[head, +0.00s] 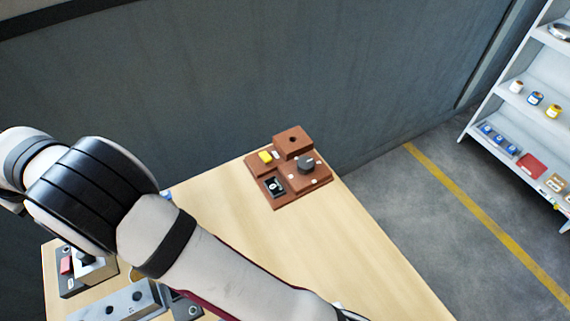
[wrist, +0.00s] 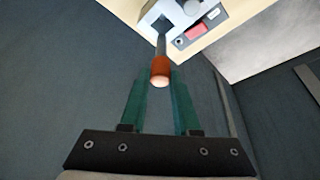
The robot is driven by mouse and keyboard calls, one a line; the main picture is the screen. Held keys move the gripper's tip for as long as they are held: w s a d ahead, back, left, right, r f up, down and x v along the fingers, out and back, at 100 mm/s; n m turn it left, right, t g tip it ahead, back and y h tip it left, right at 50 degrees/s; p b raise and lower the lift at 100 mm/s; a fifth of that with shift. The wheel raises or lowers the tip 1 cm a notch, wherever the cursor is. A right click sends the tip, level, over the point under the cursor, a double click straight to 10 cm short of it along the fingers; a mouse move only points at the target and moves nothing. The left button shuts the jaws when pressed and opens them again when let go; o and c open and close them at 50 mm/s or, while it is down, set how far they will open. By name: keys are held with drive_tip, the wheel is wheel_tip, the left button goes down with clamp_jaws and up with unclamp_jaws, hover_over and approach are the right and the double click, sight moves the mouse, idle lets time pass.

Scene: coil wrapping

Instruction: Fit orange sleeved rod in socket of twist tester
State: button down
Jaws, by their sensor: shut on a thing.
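The orange sleeved rod (wrist: 160,70) is between the green fingertips of my gripper (wrist: 160,80) in the wrist view. Its orange sleeve and pale round end face the camera, and its thin grey shaft points away. My gripper is shut on it. Beyond the shaft is a pale block (wrist: 178,12) with a dark part; I cannot tell whether the shaft touches it. In the head view the rod and my gripper are not visible. A device with a pale block (head: 92,268) stands at the table's left end. I cannot tell which device is the twist tester.
A brown fixture (head: 320,180) with a holed block, dark knob and yellow piece stands at the table's far corner. A grey box (head: 118,303) is at the lower left. The wooden table (head: 230,215) is clear between. Shelves (head: 510,105) stand at right.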

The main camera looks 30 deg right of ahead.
drive_tip(key=w+d+m, duration=0.3)
drive_tip(key=w+d, duration=0.3)
drive_tip(key=d, duration=0.6)
wheel_tip(320, 180, up, 3)
drive_tip(key=m+h, duration=0.5)
drive_tip(key=m, duration=0.5)
hover_over(293, 135)
drive_tip(key=s, duration=0.2)
drive_tip(key=shift+a+f+t, duration=0.15)
drive_tip(key=shift+a+t, duration=0.25)
drive_tip(key=shift+a, duration=0.05)
drive_tip(key=shift+f, duration=0.15)
drive_tip(key=shift+a+f, duration=0.1)
drive_tip(key=shift+f, duration=2.7)
drive_tip(key=shift+f, duration=3)
